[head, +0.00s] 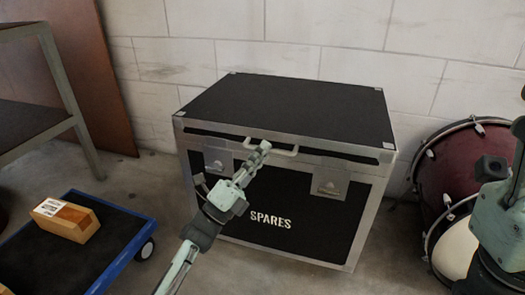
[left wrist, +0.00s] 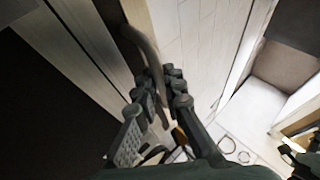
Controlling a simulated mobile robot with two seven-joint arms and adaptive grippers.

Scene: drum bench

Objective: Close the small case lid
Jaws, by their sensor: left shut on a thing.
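The case (head: 300,215) is a black box with metal edging and the word SPARES on its front. Its black lid (head: 290,105) lies flat across the top; I cannot tell whether a thin gap is left along the front seam. My left gripper (head: 262,149) is at the front edge of the lid, shut on the pale lid handle (head: 284,151). In the left wrist view the fingers (left wrist: 160,92) close around the curved handle bar (left wrist: 140,42). My right gripper (head: 519,130) is at the right edge, partly cut off, its fingers unclear.
Two metal latches (head: 329,184) are on the case front. A red drum (head: 450,170) is on the right. A block wall (head: 290,45) is behind.

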